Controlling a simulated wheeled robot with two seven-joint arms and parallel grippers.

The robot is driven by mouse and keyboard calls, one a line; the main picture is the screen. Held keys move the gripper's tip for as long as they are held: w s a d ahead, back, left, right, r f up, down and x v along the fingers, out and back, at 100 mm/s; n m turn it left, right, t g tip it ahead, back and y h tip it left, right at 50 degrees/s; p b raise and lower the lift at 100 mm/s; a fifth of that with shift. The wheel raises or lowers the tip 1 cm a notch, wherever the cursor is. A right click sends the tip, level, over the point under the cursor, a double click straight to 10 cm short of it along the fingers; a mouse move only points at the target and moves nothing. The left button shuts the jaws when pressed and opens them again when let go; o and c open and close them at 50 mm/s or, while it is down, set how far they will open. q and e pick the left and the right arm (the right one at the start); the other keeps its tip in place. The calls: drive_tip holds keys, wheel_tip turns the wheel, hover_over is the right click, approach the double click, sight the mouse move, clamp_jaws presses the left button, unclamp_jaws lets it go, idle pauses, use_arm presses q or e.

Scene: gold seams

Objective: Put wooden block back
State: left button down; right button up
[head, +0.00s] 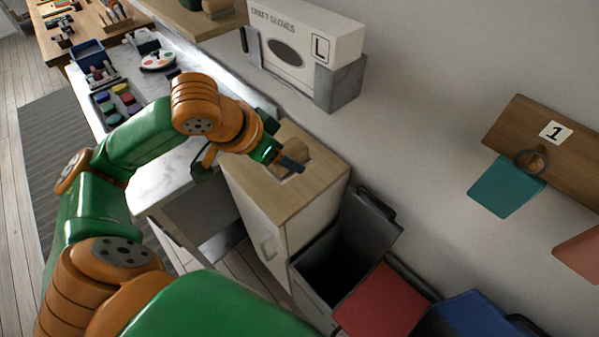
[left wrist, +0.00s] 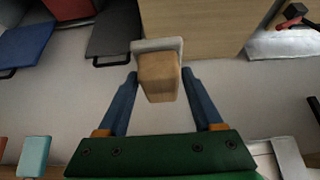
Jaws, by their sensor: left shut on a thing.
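The wooden block (left wrist: 160,78) is light brown and sits between the two blue fingers of my left gripper (left wrist: 159,74) in the left wrist view. A pale grey piece (left wrist: 157,44) shows at the block's far end. In the head view my left gripper (head: 284,161) is over the top of a wood-topped cabinet (head: 270,205), shut on the block (head: 293,154), which is partly hidden by the fingers. I cannot tell whether the block touches the cabinet top. My right gripper is not in view.
An open dark bin (head: 345,240) stands beside the cabinet, with a red lid (head: 382,302) near it. A craft gloves box (head: 300,45) hangs in a grey wall holder. A wooden rack (head: 545,140) with a teal tag (head: 505,187) is on the wall. A shelf (head: 190,24) overhangs the worktop.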

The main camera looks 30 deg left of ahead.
use_arm(q)
drive_tip(key=shift+a, duration=0.35)
drive_tip(key=w+a+f, duration=0.1)
drive_tip(key=w+f, duration=0.2)
drive_tip(key=w, duration=0.1)
drive_tip(key=w+a+f+p, duration=0.1)
drive_tip(key=w+f, duration=0.2)
drive_tip(key=w, duration=0.1)
drive_tip(key=w+a+f, duration=0.1)
drive_tip(key=w+f, duration=0.2)
drive_tip(key=w, duration=0.2)
drive_tip(key=shift+w+a+f+p, duration=0.1)
drive_tip(key=shift+a+f+p, duration=0.2)
drive_tip(key=shift+a+p, duration=0.05)
wheel_tip(320, 180, down, 3)
drive_tip(key=shift+w+r+p, duration=0.1)
drive_tip(key=shift+p, duration=0.35)
drive_tip(key=shift+f, duration=0.25)
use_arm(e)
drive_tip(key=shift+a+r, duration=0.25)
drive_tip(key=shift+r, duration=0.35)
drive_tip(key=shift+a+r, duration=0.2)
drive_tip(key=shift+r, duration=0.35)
use_arm(q)
drive_tip(key=shift+f, duration=0.1)
drive_tip(key=shift+c, duration=0.2)
unclamp_jaws()
